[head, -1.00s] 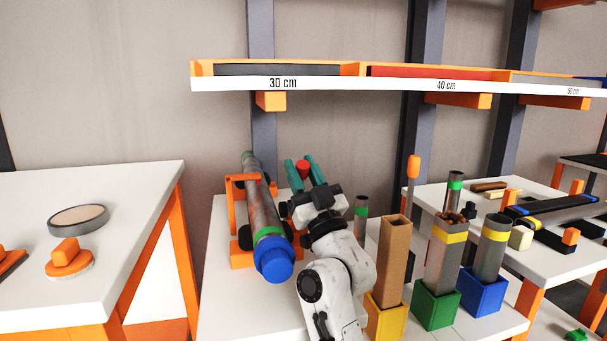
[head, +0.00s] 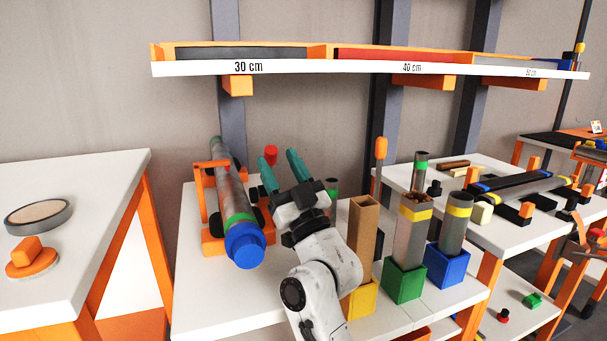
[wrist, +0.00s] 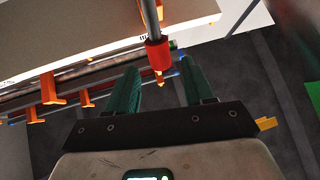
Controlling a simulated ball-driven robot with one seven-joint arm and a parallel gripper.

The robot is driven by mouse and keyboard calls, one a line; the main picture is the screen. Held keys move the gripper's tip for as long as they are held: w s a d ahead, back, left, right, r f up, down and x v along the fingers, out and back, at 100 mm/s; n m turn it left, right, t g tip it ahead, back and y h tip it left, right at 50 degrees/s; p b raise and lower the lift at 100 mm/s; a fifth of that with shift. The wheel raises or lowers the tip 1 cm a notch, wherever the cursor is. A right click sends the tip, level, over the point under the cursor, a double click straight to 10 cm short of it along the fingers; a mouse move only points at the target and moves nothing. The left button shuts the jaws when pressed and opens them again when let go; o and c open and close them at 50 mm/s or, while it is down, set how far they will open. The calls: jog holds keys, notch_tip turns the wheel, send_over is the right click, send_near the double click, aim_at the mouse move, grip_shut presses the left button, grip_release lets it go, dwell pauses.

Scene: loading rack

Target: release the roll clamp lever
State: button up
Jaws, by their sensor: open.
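The clamp lever shows as a red knob (head: 271,153) just past my fingertips in the head view. In the wrist view the red knob (wrist: 158,56) sits on a grey rod, in line with the gap between the fingers and seemingly a little beyond the tips. My gripper (head: 278,157) has two teal fingers spread apart; in the wrist view the gripper (wrist: 161,70) holds nothing. A long grey roll (head: 231,190) with a green band and blue end cap lies in an orange cradle (head: 212,245) left of my gripper. The lever's base is hidden.
Brown and grey tubes stand in yellow (head: 360,300), green (head: 406,283) and blue (head: 447,266) holders to the right of my arm. A long shelf (head: 340,66) runs above the bench. A white table (head: 75,190) stands at left. Bench top is clear in front of the cradle.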

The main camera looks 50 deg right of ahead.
jog(key=s+a+p, duration=0.1)
jog(key=s+a, duration=0.2)
jog(key=s, duration=0.5)
jog(key=shift+s, duration=0.15)
dwell(0.5)
